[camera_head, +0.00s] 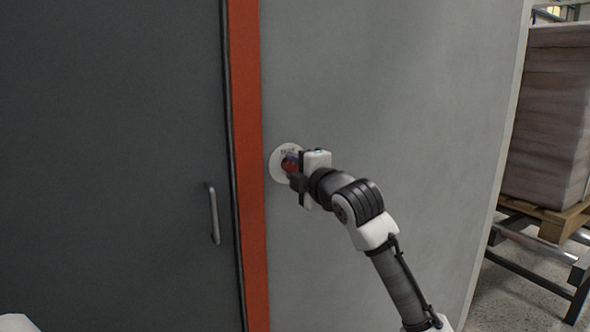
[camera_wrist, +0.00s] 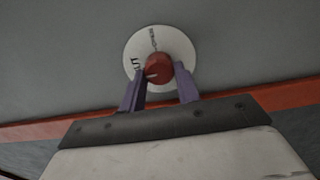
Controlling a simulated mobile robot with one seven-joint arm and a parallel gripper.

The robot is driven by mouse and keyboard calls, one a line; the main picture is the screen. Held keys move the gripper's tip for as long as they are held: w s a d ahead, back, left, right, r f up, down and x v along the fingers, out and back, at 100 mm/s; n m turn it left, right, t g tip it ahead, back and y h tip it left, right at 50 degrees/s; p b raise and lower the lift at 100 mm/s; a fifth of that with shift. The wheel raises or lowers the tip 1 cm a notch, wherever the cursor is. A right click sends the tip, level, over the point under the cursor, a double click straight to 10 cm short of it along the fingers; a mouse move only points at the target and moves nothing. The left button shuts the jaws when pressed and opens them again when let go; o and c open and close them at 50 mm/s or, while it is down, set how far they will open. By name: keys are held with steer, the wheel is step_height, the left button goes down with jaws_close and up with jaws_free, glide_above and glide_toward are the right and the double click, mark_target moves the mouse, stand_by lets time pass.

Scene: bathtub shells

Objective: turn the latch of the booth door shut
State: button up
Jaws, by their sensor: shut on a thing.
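The latch is a red round knob (camera_wrist: 158,69) on a white round plate (camera_wrist: 181,50) with dark lettering. A pale mark shows on the knob's face in the wrist view. In the head view the plate (camera_head: 276,172) sits on the grey wall just right of the orange door frame, and the knob (camera_head: 290,163) is partly hidden by my gripper. My gripper (camera_wrist: 162,75) has its two purple fingers on either side of the knob and is shut on it. The dark grey booth door (camera_head: 120,150) is at the left and looks closed against the frame.
The door has a vertical bar handle (camera_head: 213,213) near its right edge. The orange frame strip (camera_head: 248,160) stands between door and grey wall panel (camera_head: 400,90). A wrapped stack (camera_head: 548,120) on a wooden pallet stands at the far right, beyond the wall's edge.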

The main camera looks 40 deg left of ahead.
steer(key=o, duration=1)
steer(key=shift+d, duration=0.1)
steer(key=b+v, duration=0.2)
steer(key=v, duration=1.1)
steer(key=shift+s+d, duration=0.25)
steer(key=shift+d, duration=0.05)
